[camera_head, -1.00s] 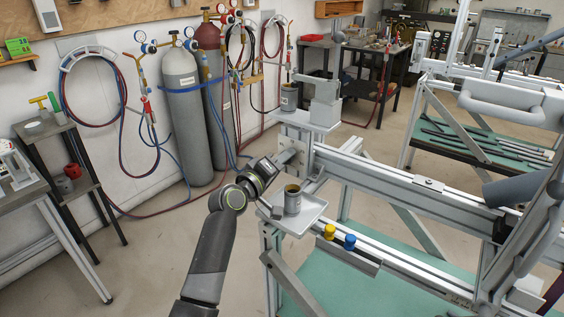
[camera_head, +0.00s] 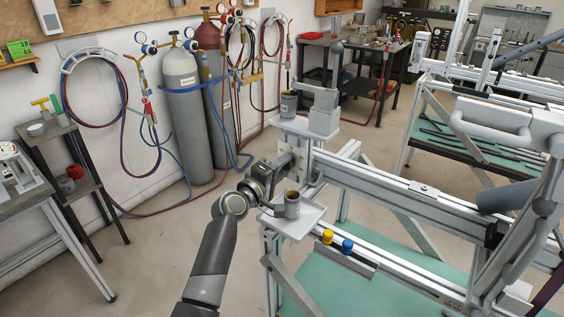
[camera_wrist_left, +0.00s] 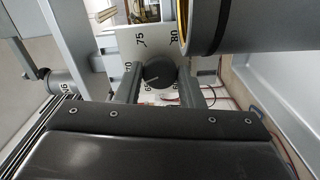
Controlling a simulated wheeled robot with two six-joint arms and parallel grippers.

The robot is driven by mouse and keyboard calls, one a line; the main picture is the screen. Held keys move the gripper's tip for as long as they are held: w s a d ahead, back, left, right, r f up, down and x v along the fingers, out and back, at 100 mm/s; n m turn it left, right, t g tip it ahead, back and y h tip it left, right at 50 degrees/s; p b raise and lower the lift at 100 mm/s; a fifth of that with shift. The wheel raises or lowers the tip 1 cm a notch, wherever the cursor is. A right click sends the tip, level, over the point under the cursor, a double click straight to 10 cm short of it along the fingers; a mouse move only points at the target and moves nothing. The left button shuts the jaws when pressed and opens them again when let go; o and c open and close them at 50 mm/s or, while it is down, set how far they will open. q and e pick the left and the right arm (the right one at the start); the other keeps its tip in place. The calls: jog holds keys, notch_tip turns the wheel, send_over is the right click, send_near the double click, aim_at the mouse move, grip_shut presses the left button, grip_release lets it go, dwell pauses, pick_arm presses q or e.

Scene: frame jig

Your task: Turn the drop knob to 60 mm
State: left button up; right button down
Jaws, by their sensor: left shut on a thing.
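The drop knob (camera_wrist_left: 158,75) is a dark round knob with a light pointer line, in front of a pale dial plate (camera_wrist_left: 157,42) marked 70, 75 and 80. More numbers show below the knob, partly covered; one looks like 65. The pointer line slants toward the lower left, near that mark; the exact reading is unclear. My left gripper (camera_wrist_left: 157,84) has one finger on each side of the knob and is shut on it. In the head view my left gripper (camera_head: 279,168) is at the plate (camera_head: 300,157) on the rail's end, and the knob is hidden.
Yellow (camera_head: 327,237) and blue (camera_head: 348,246) knobs sit on the lower rail.

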pick_arm(q)
jog(key=shift+n+p, duration=0.75)
jog(key=shift+n, duration=0.55)
jog(key=shift+f, duration=0.1)
jog(key=o, duration=1)
jog(key=shift+s+a, duration=0.1)
jog(key=v, duration=1.7)
jog(key=shift+c, duration=0.4)
